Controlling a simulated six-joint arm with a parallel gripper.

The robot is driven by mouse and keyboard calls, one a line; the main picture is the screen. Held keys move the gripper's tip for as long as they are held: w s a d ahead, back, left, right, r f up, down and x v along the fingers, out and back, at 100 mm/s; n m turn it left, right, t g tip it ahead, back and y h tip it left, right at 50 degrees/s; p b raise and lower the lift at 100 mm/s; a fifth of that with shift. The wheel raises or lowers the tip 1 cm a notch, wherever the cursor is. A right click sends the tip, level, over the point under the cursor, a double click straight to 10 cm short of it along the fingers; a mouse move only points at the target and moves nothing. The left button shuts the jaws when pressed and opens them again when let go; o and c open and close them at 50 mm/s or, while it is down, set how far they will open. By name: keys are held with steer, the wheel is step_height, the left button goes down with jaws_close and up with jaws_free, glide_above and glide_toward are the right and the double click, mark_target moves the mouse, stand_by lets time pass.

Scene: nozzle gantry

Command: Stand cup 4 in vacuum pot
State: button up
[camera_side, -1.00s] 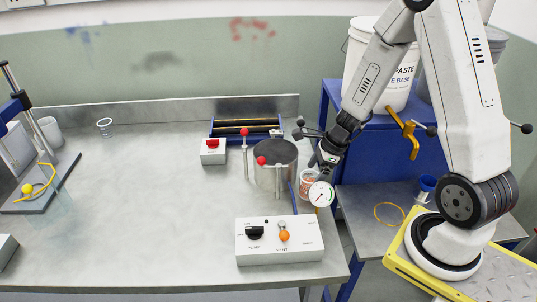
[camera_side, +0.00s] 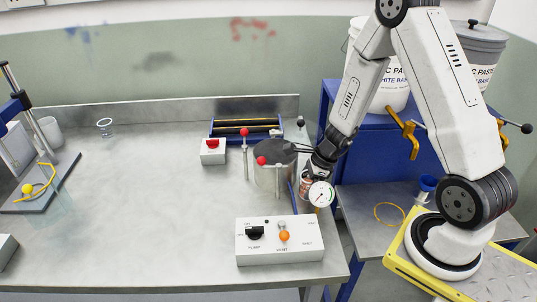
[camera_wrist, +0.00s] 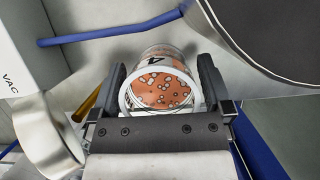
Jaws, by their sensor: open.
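Cup 4 (camera_wrist: 160,88) is a clear cup marked 4 with orange, bubbly contents. In the wrist view it is between the two fingers of my gripper (camera_wrist: 163,68), which is open around it. In the side view the cup (camera_side: 305,187) is partly hidden by my gripper (camera_side: 311,166) and a round gauge (camera_side: 321,194). The vacuum pot (camera_side: 272,178) is a grey metal cylinder just left of the gripper. Its dark round top (camera_wrist: 275,35) fills the upper right of the wrist view; I cannot tell whether it is covered.
A pump and vent box (camera_side: 280,242) sits in front, and a blue hose (camera_wrist: 110,33) runs close to the cup. A red-switch box (camera_side: 213,153) is behind left. The bench's middle is clear.

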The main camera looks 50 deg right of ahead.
steer(key=c, duration=1.3)
steer(key=shift+r, duration=0.1)
step_height(320, 180, up, 10)
stand_by(0.7)
